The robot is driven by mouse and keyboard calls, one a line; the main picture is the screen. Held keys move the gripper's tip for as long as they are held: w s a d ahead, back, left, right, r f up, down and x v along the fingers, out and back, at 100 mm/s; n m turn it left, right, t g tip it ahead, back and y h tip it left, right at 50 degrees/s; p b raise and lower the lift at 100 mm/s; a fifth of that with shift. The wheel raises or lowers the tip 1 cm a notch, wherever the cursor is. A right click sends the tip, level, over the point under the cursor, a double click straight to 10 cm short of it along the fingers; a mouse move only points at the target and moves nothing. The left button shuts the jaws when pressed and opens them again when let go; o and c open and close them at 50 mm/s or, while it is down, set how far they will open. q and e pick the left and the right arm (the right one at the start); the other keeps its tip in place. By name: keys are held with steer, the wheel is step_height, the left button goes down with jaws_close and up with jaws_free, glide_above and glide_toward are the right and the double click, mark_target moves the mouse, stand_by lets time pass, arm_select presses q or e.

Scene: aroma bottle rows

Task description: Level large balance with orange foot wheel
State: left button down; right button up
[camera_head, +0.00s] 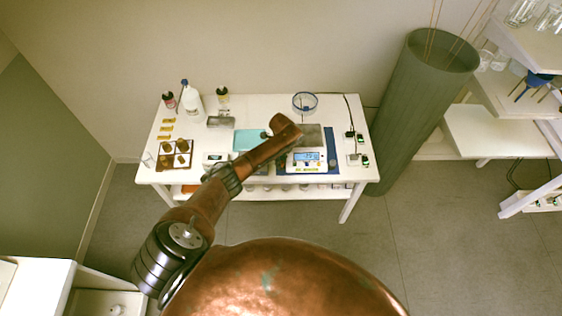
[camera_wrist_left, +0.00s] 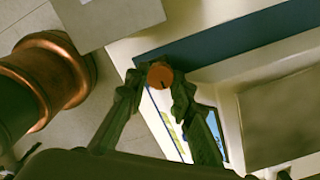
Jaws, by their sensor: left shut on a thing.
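The large balance (camera_head: 300,168) stands on a blue mat (camera_head: 334,150) at the right part of the white table, with a lit display and a grey pan (camera_head: 312,136). My left arm reaches over its left side and hides part of it. In the left wrist view, the orange foot wheel (camera_wrist_left: 160,74) sits between the fingertips of my left gripper (camera_wrist_left: 157,88), which is shut on it. The balance's grey pan (camera_wrist_left: 282,120) is at the right there. The wheel and fingertips are hard to make out in the head view. My right gripper is not in view.
The white table (camera_head: 357,178) also holds a small balance (camera_head: 214,158), a teal mat (camera_head: 247,139), a white bottle (camera_head: 191,101), a tray of brown pieces (camera_head: 175,154) and a blue-rimmed glass dish (camera_head: 305,102). A tall green cylinder (camera_head: 412,110) stands right of the table.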

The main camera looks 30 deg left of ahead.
arm_select(q)
steer(key=n+p, duration=0.2)
steer(key=n, duration=0.3)
steer(key=shift+r, duration=0.1)
steer(key=n+p, duration=0.1)
steer(key=n, duration=0.5)
steer(key=shift+p, duration=0.4)
steer(key=n+p, duration=0.1)
steer(key=n, duration=0.4)
steer(key=shift+w+n, duration=0.1)
steer(key=shift+n, duration=0.3)
steer(key=n, duration=0.3)
steer(key=shift+n, duration=0.3)
steer(key=shift+a+n+p, duration=0.1)
steer(key=shift+n+p, duration=0.3)
steer(key=shift+n, duration=1.1)
